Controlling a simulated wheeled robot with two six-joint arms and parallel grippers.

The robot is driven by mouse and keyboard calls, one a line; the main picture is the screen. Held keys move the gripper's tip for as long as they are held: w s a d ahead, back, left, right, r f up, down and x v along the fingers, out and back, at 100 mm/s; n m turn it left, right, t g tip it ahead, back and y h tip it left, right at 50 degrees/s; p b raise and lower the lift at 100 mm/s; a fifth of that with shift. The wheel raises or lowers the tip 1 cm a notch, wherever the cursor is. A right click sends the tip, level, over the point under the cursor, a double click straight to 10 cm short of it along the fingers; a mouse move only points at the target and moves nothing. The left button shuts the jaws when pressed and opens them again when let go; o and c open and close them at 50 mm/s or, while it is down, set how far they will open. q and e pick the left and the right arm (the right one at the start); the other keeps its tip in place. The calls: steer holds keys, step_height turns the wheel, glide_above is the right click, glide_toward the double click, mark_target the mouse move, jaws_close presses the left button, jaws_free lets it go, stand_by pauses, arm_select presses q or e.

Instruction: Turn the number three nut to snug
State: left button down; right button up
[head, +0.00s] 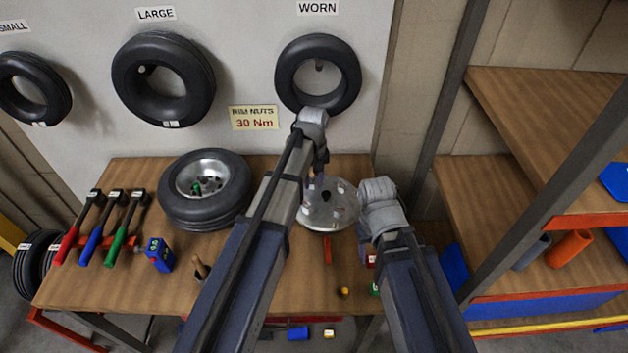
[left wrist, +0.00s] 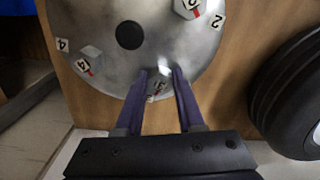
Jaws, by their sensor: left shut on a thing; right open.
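A round silver hub plate (head: 345,217) with several nuts lies on the bench. In the left wrist view the plate (left wrist: 110,75) shows a nut (left wrist: 91,54) beside a label 4 and another nut (left wrist: 186,7) near a label 2. My left gripper (head: 314,184) points down at the plate's far side. In the left wrist view its fingers (left wrist: 158,80) are closed around a small nut (left wrist: 157,89) with a red mark, between the 4 and 2 sides; its number is unreadable. My right gripper (head: 378,198) is open, right of the plate; its fingertips are hard to see.
A tyre on a rim (head: 205,215) lies left of the plate. Red, blue and green-handled tools (head: 98,228) and a blue box (head: 159,254) are further left. A sign (head: 254,118) reads "RIM NUTS 30 Nm". Wooden shelves (head: 540,110) stand at the right.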

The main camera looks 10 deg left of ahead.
arm_select(q)
steer(key=m, duration=0.4)
steer(key=shift+a+m, duration=0.15)
steer(key=shift+m, duration=0.15)
steer(key=m, duration=0.3)
steer(key=shift+a+m, duration=0.1)
steer(key=shift+m, duration=0.2)
steer(key=m, duration=0.4)
steer(key=shift+a, duration=0.1)
steer(key=shift+w+m, duration=0.1)
steer(key=shift+m, duration=2.1)
steer(key=c, duration=0.5)
jaws_free()
